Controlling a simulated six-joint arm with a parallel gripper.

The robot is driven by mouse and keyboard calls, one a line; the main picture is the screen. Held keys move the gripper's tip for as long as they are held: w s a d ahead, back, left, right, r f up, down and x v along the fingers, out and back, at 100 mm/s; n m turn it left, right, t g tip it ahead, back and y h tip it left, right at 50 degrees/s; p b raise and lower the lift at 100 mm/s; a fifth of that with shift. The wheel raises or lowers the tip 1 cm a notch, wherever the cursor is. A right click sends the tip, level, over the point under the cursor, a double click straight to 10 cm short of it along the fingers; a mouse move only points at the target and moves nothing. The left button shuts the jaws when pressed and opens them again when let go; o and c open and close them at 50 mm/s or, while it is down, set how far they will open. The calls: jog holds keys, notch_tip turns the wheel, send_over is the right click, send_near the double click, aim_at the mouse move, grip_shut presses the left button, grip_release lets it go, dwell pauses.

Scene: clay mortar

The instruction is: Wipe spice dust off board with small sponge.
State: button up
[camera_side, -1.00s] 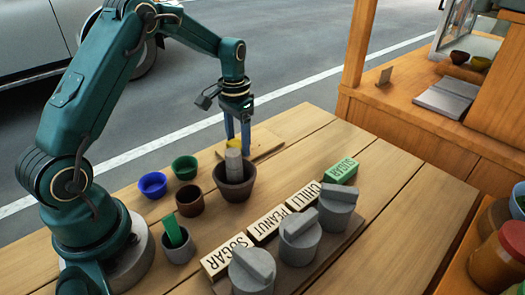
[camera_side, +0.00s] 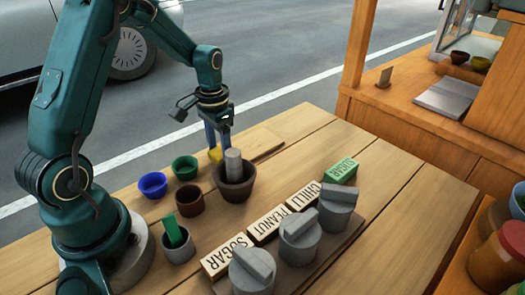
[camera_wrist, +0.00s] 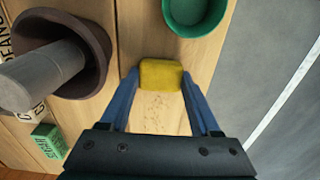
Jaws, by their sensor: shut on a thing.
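My gripper (camera_side: 219,146) is shut on a small yellow sponge (camera_wrist: 161,74), which sits between its two blue fingertips in the wrist view. In the side view only part of the sponge (camera_side: 215,155) shows behind the mortar. The sponge is low over the pale wooden board (camera_side: 262,143), near its left end; I cannot tell whether it touches the surface. Small brownish specks of spice dust (camera_wrist: 155,104) lie on the board between the fingers in the wrist view. I cannot make out the dust in the side view.
The clay mortar (camera_side: 234,186) with its grey pestle (camera_side: 233,165) stands close in front of the gripper. A green bowl (camera_side: 185,167), a blue bowl (camera_side: 153,185) and a brown cup (camera_side: 190,199) are to the left. Labelled blocks and grey lidded jars (camera_side: 300,240) stand nearer the camera.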

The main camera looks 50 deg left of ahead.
jog(key=shift+s+d+f, duration=0.1)
jog(key=shift+s+f, duration=0.05)
jog(key=shift+s, duration=0.1)
jog(key=shift+w+r, duration=0.2)
jog(key=shift+r, duration=2.9)
jog(key=shift+r, duration=1.5)
